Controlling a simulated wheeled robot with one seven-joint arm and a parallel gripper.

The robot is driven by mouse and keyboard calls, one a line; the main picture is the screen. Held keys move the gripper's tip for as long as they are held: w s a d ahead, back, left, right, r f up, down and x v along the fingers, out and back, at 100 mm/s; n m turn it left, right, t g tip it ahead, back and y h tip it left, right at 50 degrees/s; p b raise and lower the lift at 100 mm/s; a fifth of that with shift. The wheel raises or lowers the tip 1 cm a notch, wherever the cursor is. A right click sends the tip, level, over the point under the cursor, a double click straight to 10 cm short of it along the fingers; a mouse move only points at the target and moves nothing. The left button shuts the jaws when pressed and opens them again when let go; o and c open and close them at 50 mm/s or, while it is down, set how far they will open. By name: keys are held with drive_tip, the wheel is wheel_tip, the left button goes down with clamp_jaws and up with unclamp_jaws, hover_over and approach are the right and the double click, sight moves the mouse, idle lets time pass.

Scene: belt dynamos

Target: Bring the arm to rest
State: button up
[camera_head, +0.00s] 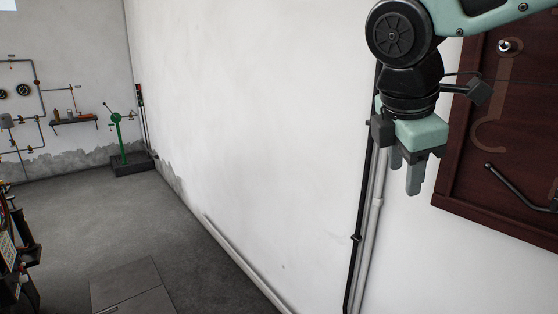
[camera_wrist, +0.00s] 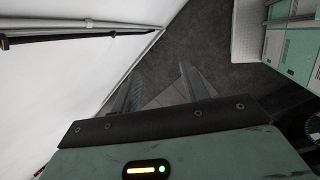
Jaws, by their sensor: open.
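My gripper (camera_head: 405,175) hangs at the upper right in the head view, below my raised arm. Its two grey fingers point down, spread apart with nothing between them. In the wrist view my gripper (camera_wrist: 160,88) shows its fingers apart above the grey floor. It appears in front of the white wall and the vertical pipes, to the left of the dark red wooden board; whether it touches them I cannot tell, but no contact shows.
A dark red board (camera_head: 480,130) with a metal handle (camera_head: 515,190) is on the right wall. Vertical pipes (camera_head: 369,225) run down the white wall (camera_head: 250,120). A green lever stand (camera_head: 118,135) stands at the far corner. The grey floor (camera_head: 120,225) is mostly clear, with a hatch (camera_head: 130,285).

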drive_tip(key=s+a+f+m+g+y+b, duration=0.1)
drive_tip(key=s+f+m, duration=0.4)
drive_tip(key=s+f, duration=0.5)
drive_tip(key=s+a+f+m+g+y+b, duration=0.2)
drive_tip(key=s+a+f+m+b, duration=0.2)
drive_tip(key=s+f, duration=0.5)
wheel_tip(320, 180, down, 5)
drive_tip(key=shift+s+a+f+m+g+y, duration=0.15)
drive_tip(key=shift+s+m+g+y, duration=0.2)
drive_tip(key=shift+m, duration=0.45)
drive_tip(key=shift+c, duration=0.4)
